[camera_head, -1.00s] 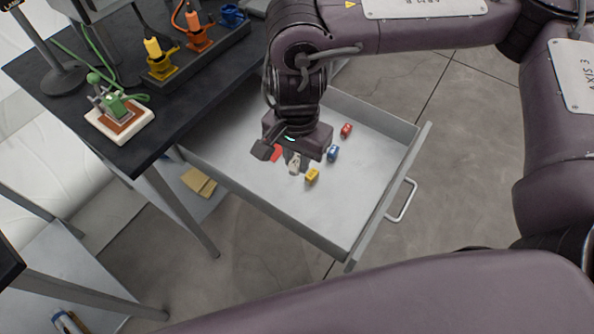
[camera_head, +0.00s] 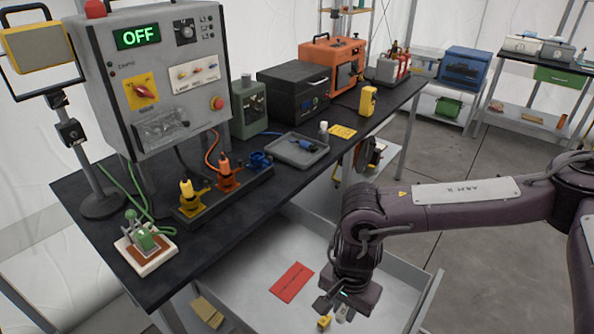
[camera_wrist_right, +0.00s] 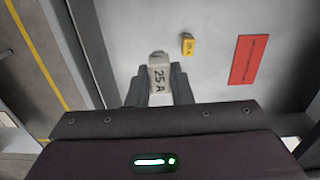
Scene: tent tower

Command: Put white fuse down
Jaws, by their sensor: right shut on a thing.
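The white fuse (camera_wrist_right: 159,80), marked 25 A, is between the two fingers of my right gripper (camera_wrist_right: 159,92) in the right wrist view. The gripper is shut on it. In the head view my right gripper (camera_head: 338,304) is over the open drawer (camera_head: 262,262), and the white fuse (camera_head: 343,314) shows just below it. I cannot tell whether the fuse touches the drawer floor. My left gripper is not in view.
A yellow fuse (camera_head: 323,322) and a red card (camera_head: 291,282) lie in the drawer near the gripper. The bench (camera_head: 225,216) carries a control box (camera_head: 150,80) reading OFF and a row of coloured plugs.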

